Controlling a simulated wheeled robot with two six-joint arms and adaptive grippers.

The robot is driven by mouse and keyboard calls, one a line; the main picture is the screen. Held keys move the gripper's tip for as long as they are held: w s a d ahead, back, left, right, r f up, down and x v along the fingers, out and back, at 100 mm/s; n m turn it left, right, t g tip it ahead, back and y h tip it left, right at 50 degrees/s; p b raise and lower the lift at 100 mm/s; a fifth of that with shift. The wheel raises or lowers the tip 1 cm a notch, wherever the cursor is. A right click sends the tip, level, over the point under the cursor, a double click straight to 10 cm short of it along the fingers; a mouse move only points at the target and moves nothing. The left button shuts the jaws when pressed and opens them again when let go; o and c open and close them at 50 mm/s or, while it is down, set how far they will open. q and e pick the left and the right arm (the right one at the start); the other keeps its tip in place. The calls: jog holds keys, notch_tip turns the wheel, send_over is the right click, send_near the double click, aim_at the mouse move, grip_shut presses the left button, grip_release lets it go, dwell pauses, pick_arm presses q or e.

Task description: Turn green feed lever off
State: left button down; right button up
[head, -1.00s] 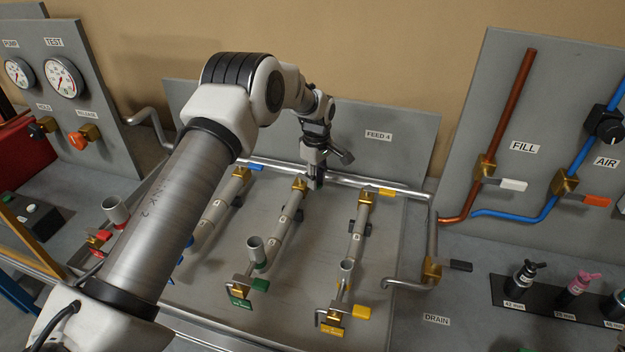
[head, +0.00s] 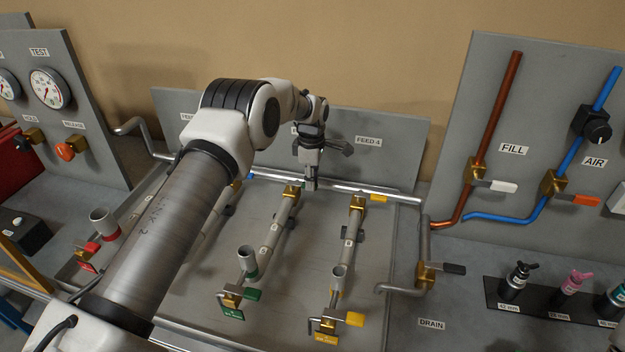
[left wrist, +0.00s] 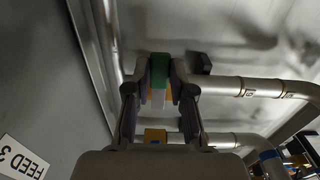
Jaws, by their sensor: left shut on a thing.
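The green feed lever (left wrist: 159,72) sits between the two fingers of my left gripper (left wrist: 159,84) in the left wrist view, with a finger pad on each side of it. In the head view my left gripper (head: 311,186) points down at the far end of the third feed pipe, just right of its brass valve (head: 291,191). It is shut on the lever, which it mostly hides there. The FEED 3 label (left wrist: 22,162) shows at the lower left of the left wrist view. My right gripper is in neither view.
A yellow feed lever (head: 378,198) lies to the right, below the FEED 4 label (head: 368,141). A silver cross pipe (head: 345,188) runs close behind the gripper. A separate green lever (head: 252,294) is at the near end of the third pipe. My left arm hides the left pipes.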

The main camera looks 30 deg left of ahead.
pick_arm(q)
jog(key=shift+s+a+f, duration=0.1)
jog(key=shift+s+f, duration=0.05)
jog(key=shift+f, duration=0.05)
jog(key=c, duration=1.1)
grip_release()
jog(key=shift+o, duration=0.5)
jog(key=shift+a+f, duration=0.1)
jog(key=shift+a, duration=0.25)
notch_tip(320, 180, up, 12)
